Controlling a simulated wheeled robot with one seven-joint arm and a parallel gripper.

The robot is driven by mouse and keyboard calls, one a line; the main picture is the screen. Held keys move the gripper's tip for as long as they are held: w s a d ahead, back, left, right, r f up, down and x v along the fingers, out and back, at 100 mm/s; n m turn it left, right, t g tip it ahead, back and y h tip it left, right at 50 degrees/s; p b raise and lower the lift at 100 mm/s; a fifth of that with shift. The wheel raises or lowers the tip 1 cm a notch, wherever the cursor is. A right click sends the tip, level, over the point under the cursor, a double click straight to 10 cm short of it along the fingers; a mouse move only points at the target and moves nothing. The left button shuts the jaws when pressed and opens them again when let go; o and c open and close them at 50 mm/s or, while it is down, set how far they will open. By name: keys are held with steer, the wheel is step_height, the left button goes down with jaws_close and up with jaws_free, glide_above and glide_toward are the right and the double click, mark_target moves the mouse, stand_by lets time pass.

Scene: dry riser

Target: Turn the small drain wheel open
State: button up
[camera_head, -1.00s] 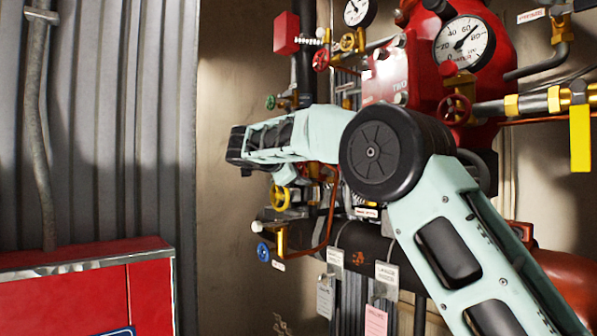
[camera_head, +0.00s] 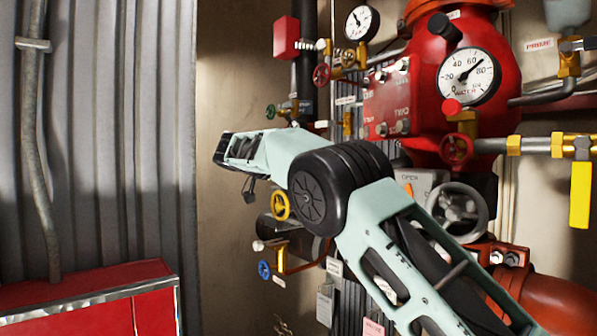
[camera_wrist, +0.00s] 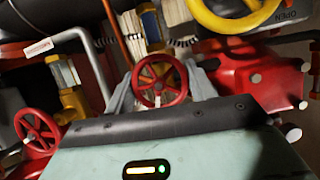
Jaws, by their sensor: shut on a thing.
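A small red spoked handwheel (camera_wrist: 159,82) sits at the middle of the wrist view. My gripper (camera_wrist: 160,90) has a pale finger on either side of this wheel and is shut on it. The fingertips are partly hidden by the wheel and my dark hand edge. I cannot tell which handwheel there is the held one, and no drain label is readable.
A second red handwheel (camera_wrist: 37,130) and a large yellow ring wheel (camera_wrist: 235,15) are close by in the wrist view. In the head view a grey wheel (camera_head: 457,210), a pressure gauge (camera_head: 468,77) and a red cabinet (camera_head: 85,290) surround my arm.

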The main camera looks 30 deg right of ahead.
steer(key=n+g+p, duration=0.1)
steer(key=p, duration=0.1)
steer(key=n+g+p, duration=0.1)
steer(key=n+p, duration=0.1)
steer(key=p, duration=0.1)
steer(key=n+g+p, duration=0.1)
steer(key=p, duration=0.2)
steer(key=shift+r+h, duration=0.3)
steer(key=shift+h, duration=0.1)
steer(key=n+p, duration=0.1)
steer(key=n+g+p, duration=0.1)
steer(key=n+h+p, duration=0.1)
steer(key=shift+w+f+n+g, duration=0.1)
steer(key=shift+f+n+g, duration=0.15)
steer(key=shift+n+g, duration=0.05)
steer(key=n+g+h, duration=0.1)
steer(key=n, duration=0.1)
steer(key=shift+f+n, duration=0.15)
steer(key=shift+n, duration=0.25)
steer(key=n+h, duration=0.1)
steer(key=n, duration=0.2)
steer(key=shift+g, duration=0.3)
steer(key=n+h, duration=0.1)
steer(key=n, duration=0.2)
steer(key=shift+n+h, duration=0.3)
steer(key=shift+n+h+b, duration=0.3)
steer(key=shift+n+h, duration=0.4)
steer(key=shift+n, duration=1.4)
steer(key=o, duration=0.7)
